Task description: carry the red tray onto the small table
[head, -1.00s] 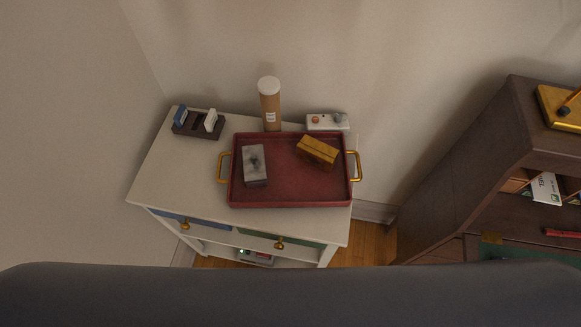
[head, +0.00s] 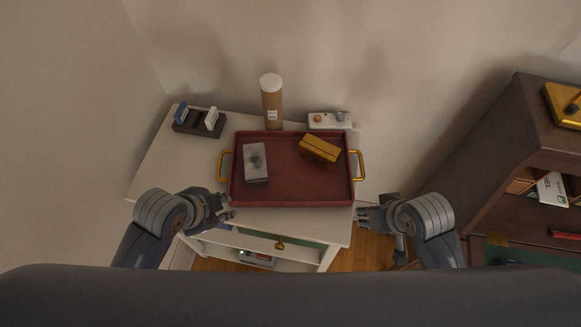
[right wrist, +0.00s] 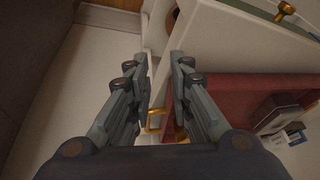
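The red tray (head: 300,195) lies on a white cabinet top (head: 160,165) against the wall, with a gold handle at each end. A grey box (head: 255,163) and a yellow box (head: 320,148) lie in it. My left gripper (head: 228,207) is in front of the tray's left end, apart from the left handle (head: 223,165); its finger opening is unclear. My right gripper (head: 362,216) is in front of the right handle (head: 360,165), not touching it. In the right wrist view my right gripper (right wrist: 160,75) is open and empty, with the tray (right wrist: 225,95) and a handle (right wrist: 154,121) beyond it.
A brown tube with white cap (head: 272,105), a white device (head: 329,121) and a dark card holder (head: 200,122) stand behind and left of the tray. A dark wooden desk (head: 470,150) is at right. I cannot identify a separate small table.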

